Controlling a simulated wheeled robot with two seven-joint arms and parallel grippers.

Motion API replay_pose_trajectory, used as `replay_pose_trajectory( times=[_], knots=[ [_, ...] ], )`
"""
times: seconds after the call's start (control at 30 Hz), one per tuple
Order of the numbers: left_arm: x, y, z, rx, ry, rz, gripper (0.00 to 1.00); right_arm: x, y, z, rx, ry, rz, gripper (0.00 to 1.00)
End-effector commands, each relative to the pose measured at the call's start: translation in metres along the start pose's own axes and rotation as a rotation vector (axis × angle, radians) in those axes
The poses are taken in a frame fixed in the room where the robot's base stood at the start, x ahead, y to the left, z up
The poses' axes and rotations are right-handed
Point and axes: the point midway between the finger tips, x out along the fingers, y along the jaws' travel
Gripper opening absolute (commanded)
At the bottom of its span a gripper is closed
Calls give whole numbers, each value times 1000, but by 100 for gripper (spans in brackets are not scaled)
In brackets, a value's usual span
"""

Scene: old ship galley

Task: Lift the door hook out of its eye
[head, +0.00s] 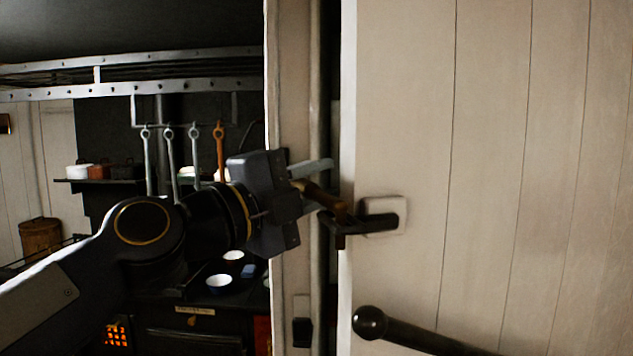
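The door hook (324,196) is a brass-coloured bar. It runs from close to my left gripper, down and right toward a dark metal fitting on the pale door, which looks like the eye (379,222). The fitting sits on a small pale plate. The hook's tip seems to meet the fitting; whether it is inside the eye is hard to tell. My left gripper (306,180) is at the hook's left end, with one grey finger just above the bar.
The pale plank door (490,140) fills the right side, beside a post (290,90). Behind my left arm are a stove with bowls (219,283), hanging utensils (170,150) and a shelf.

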Motion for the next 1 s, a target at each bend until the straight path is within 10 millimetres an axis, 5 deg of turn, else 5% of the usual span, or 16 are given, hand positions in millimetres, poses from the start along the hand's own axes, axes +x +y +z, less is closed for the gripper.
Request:
replay_pose_trajectory(
  times=[0.2, 0.63, 1.0],
  knots=[
    [0, 0, 0, 0, 0, 0, 0, 0, 0, 0, 0, 0, 0, 36],
    [1, -6, 0, -25, -4, 10, 0, -4, -2, -2, 0, 0, 0, 36],
    [8, -39, 3, -188, -39, 74, 0, -14, -7, -7, 0, 0, 0, 36]
  ],
)
